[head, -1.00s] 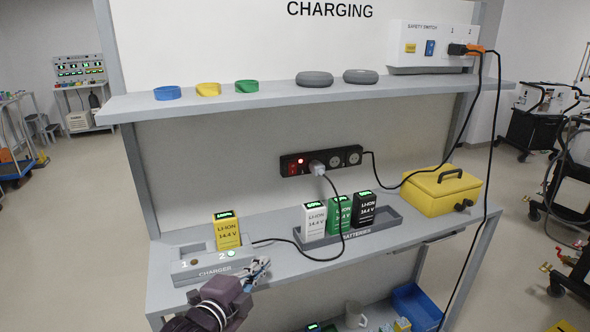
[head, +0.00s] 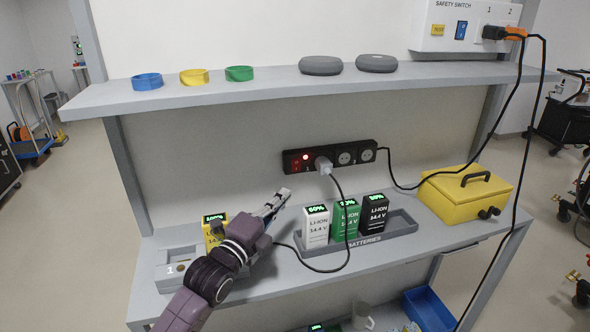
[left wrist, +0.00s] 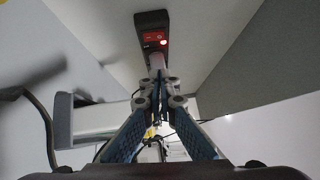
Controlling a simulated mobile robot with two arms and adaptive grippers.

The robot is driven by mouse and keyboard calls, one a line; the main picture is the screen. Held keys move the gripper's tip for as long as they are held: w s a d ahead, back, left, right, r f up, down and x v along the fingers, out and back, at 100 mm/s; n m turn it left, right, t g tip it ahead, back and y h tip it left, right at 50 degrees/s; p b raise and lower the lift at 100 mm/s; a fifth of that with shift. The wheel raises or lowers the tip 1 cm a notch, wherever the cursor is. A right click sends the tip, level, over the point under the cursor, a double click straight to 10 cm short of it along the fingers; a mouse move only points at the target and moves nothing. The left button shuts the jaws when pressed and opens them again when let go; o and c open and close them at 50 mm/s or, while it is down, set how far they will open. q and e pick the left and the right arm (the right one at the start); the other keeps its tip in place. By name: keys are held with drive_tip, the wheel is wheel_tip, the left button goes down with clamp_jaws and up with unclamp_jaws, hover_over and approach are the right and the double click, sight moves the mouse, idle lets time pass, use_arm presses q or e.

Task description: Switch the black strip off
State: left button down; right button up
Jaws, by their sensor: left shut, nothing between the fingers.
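The black strip (head: 330,157) is fixed on the back panel above the bench. It has a lit red light and a red switch at its left end, a plugged-in grey plug (head: 323,165) and free sockets to the right. In the left wrist view, the strip's end (left wrist: 152,36) shows ahead with its red light lit. My left gripper (head: 283,194) is shut and empty, below and left of the strip, apart from it. In the left wrist view, its fingertips (left wrist: 160,88) meet just below the strip's end. My right gripper is not in view.
White, green and black batteries stand in a grey tray (head: 398,232) right of my left gripper. A yellow battery (head: 214,228) stands in the charger (head: 178,270), partly behind my arm. A yellow box (head: 462,200) is at right. A shelf (head: 200,96) overhangs the strip.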

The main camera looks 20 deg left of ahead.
sight(300, 162)
use_arm(q)
drive_tip(key=a+x, duration=0.1)
drive_tip(key=x, duration=0.2)
drive_tip(key=a+p+x, duration=0.1)
drive_tip(key=x, duration=0.7)
drive_tip(key=shift+w+a+r+p, duration=0.2)
drive_tip(key=shift+w+a+p, duration=0.15)
drive_tip(key=shift+w, duration=0.15)
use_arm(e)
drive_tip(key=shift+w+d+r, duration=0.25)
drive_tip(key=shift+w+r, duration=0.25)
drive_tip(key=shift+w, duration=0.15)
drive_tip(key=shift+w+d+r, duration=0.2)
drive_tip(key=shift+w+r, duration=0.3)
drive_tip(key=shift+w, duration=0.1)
use_arm(q)
drive_tip(key=shift+w+a+r+p, duration=0.15)
drive_tip(key=shift+r+p, duration=0.2)
drive_tip(key=shift+p, duration=0.3)
drive_tip(key=shift+f, duration=0.2)
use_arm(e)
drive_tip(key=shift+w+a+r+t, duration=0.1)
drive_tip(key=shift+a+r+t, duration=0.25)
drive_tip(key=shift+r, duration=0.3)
